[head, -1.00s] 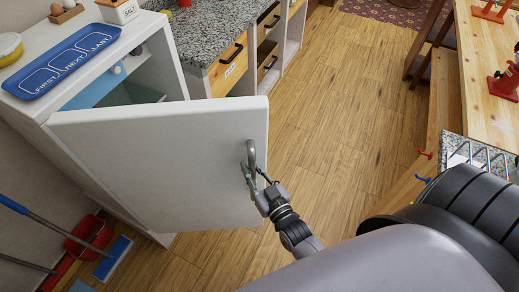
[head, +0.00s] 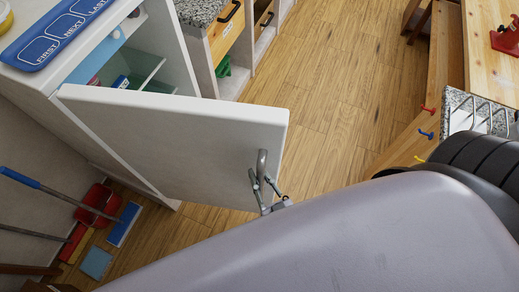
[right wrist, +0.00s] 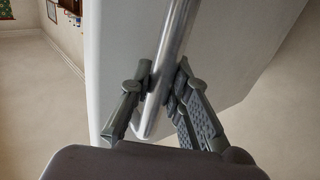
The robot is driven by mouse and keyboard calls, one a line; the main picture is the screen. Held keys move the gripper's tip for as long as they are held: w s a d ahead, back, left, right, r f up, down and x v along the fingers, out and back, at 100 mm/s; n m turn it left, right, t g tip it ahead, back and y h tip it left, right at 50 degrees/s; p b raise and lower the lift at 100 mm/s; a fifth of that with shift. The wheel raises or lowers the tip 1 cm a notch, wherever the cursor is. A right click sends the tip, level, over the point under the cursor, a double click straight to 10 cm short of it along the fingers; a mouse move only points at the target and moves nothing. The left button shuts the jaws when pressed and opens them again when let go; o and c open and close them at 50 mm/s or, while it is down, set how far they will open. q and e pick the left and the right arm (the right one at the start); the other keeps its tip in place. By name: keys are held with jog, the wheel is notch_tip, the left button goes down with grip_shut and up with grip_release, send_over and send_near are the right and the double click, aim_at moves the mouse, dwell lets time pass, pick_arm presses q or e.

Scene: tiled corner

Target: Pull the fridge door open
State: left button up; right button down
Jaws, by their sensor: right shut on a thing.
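The white fridge door (head: 175,135) stands partly open, swung out from the white fridge (head: 50,100), and the shelves inside show behind it. A grey metal bar handle (head: 258,172) is on the door near its free edge. My right gripper (head: 272,188) is at the handle, and my own arm hides much of it in the head view. In the right wrist view my right gripper (right wrist: 160,88) has its fingers on both sides of the handle (right wrist: 170,65), shut on it. My left gripper is not in view.
A blue FIRST NEXT LAST tray (head: 60,30) lies on the fridge top. A granite-topped counter with drawers (head: 226,35) stands beyond the fridge. A red dustpan (head: 98,203) and brushes are at lower left. Wooden floor (head: 340,75) is clear between the counter and the right-hand wooden bench.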

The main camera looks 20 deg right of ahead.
jog(key=shift+s, duration=0.1)
jog(key=c, duration=1.5)
grip_release()
jog(key=s, duration=1.2)
jog(key=shift+d, duration=0.1)
